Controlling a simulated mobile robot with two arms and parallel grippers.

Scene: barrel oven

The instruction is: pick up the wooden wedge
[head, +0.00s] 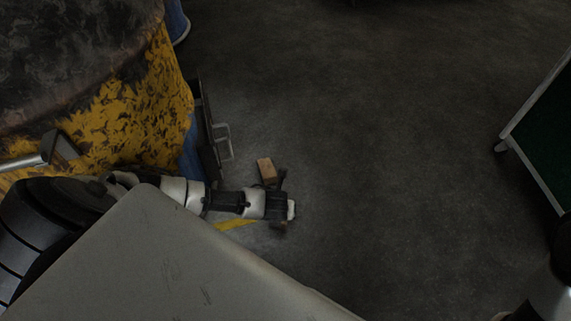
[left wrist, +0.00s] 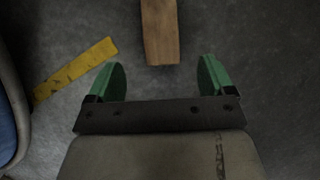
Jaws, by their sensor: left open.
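The wooden wedge (head: 266,170) is a small light-brown block lying on the dark floor near the foot of the yellow barrel. In the left wrist view the wedge (left wrist: 160,30) runs in from the top edge, so its far end is cut off. My left gripper (head: 283,201) is low over the floor, right beside the wedge. Its green fingers (left wrist: 161,72) are open and empty. The wedge's near end lies just ahead of the gap between the fingertips, roughly centred. I cannot tell the exact height of the fingers above the floor. My right gripper is not in view.
The worn yellow barrel (head: 130,110) stands at the left, with an open metal door and handle (head: 222,140) near the wedge. A yellow strip (left wrist: 76,70) lies on the floor. A green-panelled, pale-framed object (head: 545,140) stands at the right. The middle floor is clear.

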